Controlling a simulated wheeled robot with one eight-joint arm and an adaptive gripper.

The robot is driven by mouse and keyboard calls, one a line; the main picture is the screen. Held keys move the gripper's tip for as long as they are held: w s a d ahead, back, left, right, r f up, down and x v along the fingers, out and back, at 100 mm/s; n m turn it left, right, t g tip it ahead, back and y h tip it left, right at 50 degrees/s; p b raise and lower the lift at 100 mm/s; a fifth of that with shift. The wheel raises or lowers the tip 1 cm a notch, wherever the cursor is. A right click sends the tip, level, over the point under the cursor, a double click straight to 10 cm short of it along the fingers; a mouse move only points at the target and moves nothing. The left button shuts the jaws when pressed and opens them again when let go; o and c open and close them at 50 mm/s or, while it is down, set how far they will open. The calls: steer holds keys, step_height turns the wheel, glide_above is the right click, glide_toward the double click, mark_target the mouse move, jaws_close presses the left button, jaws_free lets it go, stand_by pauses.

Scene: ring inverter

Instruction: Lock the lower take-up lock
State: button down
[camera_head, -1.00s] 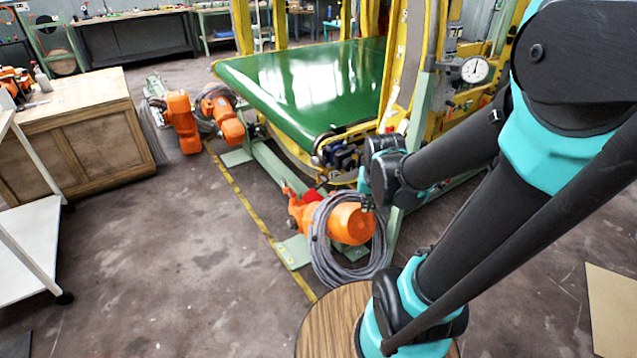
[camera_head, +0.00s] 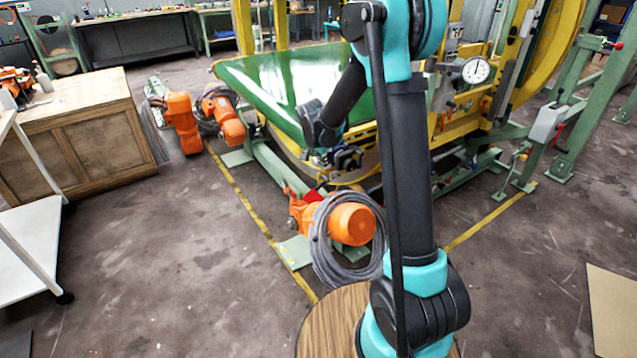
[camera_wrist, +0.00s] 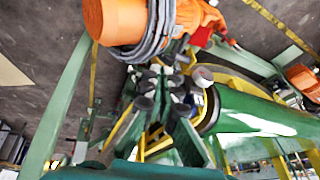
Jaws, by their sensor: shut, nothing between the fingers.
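My gripper (camera_head: 345,158) is at the lower corner of the green table, above the orange motor unit, and is partly hidden in the head view by its own size and the clutter. In the wrist view my gripper (camera_wrist: 163,82) is shut with nothing in it, with machine parts behind its fingers. I cannot pick out the lower take-up lock for certain. A small red part (camera_head: 313,196) sits beside the orange motor unit (camera_head: 352,224), below my gripper. The red part also shows in the wrist view (camera_wrist: 202,38), as does the orange unit (camera_wrist: 122,20).
A grey cable coil (camera_head: 322,250) hangs around the orange unit. The green table (camera_head: 270,88) and yellow frame (camera_head: 522,60) stand close around my arm. A round dial gauge (camera_head: 476,70) is at the right. Open floor (camera_head: 190,270) lies at the left.

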mark_target(320, 185)
steer(key=w+a+f+m, duration=0.2)
steer(key=w+a+f, duration=0.1)
steer(key=w+a, duration=0.1)
steer(key=shift+w+f, duration=0.25)
steer(key=shift+w, duration=0.3)
steer(key=shift+a, duration=0.1)
steer(key=x, duration=1.4)
steer(key=shift+d, duration=0.25)
